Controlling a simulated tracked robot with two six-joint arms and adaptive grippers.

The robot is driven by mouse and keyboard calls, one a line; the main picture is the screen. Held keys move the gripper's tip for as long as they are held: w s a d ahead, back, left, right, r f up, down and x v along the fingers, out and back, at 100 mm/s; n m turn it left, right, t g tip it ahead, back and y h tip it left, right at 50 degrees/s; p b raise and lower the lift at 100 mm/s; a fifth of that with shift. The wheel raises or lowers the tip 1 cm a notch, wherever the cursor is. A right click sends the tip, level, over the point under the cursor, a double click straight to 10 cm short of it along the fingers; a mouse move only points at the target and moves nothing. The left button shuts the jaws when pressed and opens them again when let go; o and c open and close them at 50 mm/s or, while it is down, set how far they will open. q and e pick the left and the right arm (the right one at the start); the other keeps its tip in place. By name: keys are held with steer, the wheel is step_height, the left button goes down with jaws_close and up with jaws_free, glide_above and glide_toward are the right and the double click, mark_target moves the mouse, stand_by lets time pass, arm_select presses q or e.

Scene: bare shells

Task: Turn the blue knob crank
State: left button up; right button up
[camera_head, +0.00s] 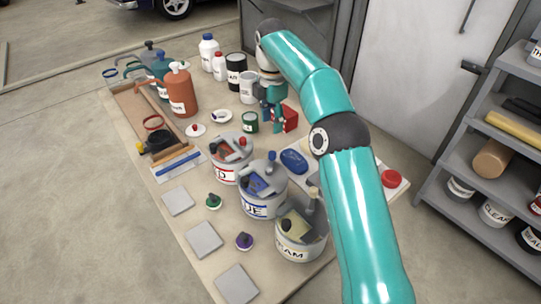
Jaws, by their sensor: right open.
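A blue oval, knob-like piece (294,160) sits on a pale board right of the paint cans; it looks like the blue knob crank, but its handle cannot be made out. A red round knob (390,178) sits on the same board, beyond my arm, which hides the part between. My right gripper (271,122) points down farther back on the table, apart from the blue piece. It is open, beside a red box (290,118) and a small green can (250,122). My left gripper is not in view.
Paint cans labelled red (226,173), blue (260,208) and cream (299,251) hold tools in front of the blue piece. An orange pump bottle (182,103) and white bottles (209,60) stand at the back. A grey shelf (455,157) is at right.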

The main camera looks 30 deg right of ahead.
mark_target(272, 152)
step_height(272, 152, down, 12)
steer(key=shift+r+b, duration=0.1)
steer(key=shift+b, duration=0.65)
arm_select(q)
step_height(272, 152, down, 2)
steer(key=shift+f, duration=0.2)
arm_select(e)
jaws_close()
steer(key=shift+a, duration=0.25)
steer(key=shift+d, duration=0.25)
